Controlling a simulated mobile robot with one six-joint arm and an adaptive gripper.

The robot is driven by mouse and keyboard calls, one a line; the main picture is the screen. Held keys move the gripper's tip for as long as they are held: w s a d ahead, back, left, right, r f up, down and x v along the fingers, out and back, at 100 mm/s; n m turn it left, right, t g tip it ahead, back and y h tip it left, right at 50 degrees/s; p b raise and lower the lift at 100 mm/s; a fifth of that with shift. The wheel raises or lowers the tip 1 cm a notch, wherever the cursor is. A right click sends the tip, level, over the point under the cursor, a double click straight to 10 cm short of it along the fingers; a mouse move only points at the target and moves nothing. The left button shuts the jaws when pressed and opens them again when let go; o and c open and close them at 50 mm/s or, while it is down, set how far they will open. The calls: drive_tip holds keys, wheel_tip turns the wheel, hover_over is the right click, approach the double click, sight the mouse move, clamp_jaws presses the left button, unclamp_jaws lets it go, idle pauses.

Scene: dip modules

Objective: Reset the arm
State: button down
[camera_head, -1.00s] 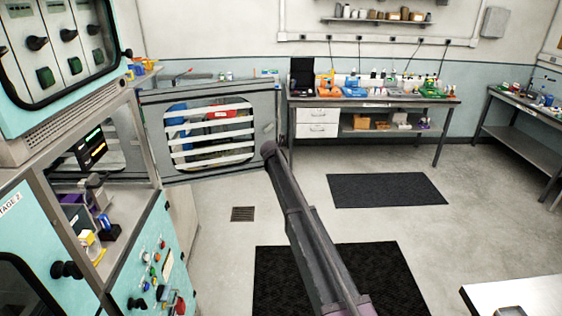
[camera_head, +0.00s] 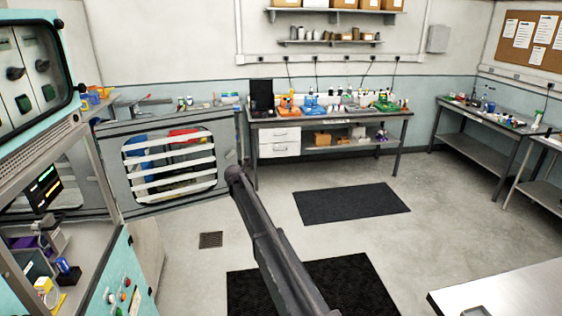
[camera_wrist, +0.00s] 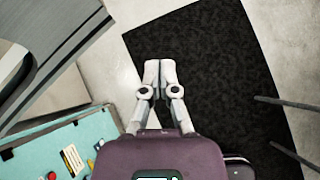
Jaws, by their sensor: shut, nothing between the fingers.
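My gripper (camera_wrist: 160,75) shows in the wrist view with its two grey fingers together and nothing between them. It hangs above the floor, over the edge of a black mat (camera_wrist: 205,75). In the head view my dark grey arm reaches up from the bottom middle, and my gripper cannot be made out there.
A teal machine with an open bay (camera_head: 85,240) stands at the left, its slatted grey door (camera_head: 110,180) swung open. A workbench (camera_head: 330,118) is at the back, another bench (camera_head: 490,120) at the right. A pale table (camera_head: 530,285) is at lower right. Floor between is clear.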

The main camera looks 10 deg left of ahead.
drive_tip(key=s+d+f+m+g+h+b, duration=0.1)
drive_tip(key=s+d+f+m+b, duration=0.15)
drive_tip(key=s+d+m, duration=0.6)
drive_tip(key=s+d+f+m+g+b, duration=0.1)
drive_tip(key=s+d+f+m+g, duration=0.2)
drive_tip(key=d, duration=1)
drive_tip(key=s+d+f+m+h+b, duration=0.15)
drive_tip(key=s+d+f+m, duration=0.3)
drive_tip(key=d, duration=0.65)
drive_tip(key=s+d+f+m+g+b, duration=0.1)
drive_tip(key=s+d+f+m+b, duration=0.1)
drive_tip(key=s+d+m, duration=0.4)
drive_tip(key=s+d+f+m+g+y+b, duration=0.1)
drive_tip(key=s+d+f+m+g+b, duration=0.1)
drive_tip(key=s+d+m, duration=0.5)
drive_tip(key=s+d+f+m+g+y+b, duration=0.1)
drive_tip(key=s+d+m, duration=0.5)
drive_tip(key=s, duration=0.8)
wheel_tip(320, 180, down, 2)
drive_tip(key=shift+s+d+f+m+g+b, duration=0.15)
drive_tip(key=shift+s+d+m+g+b, duration=0.25)
drive_tip(key=shift+b, duration=0.55)
drive_tip(key=shift+w+a+y, duration=0.1)
drive_tip(key=shift+a+y, duration=0.1)
drive_tip(key=shift+y, duration=0.05)
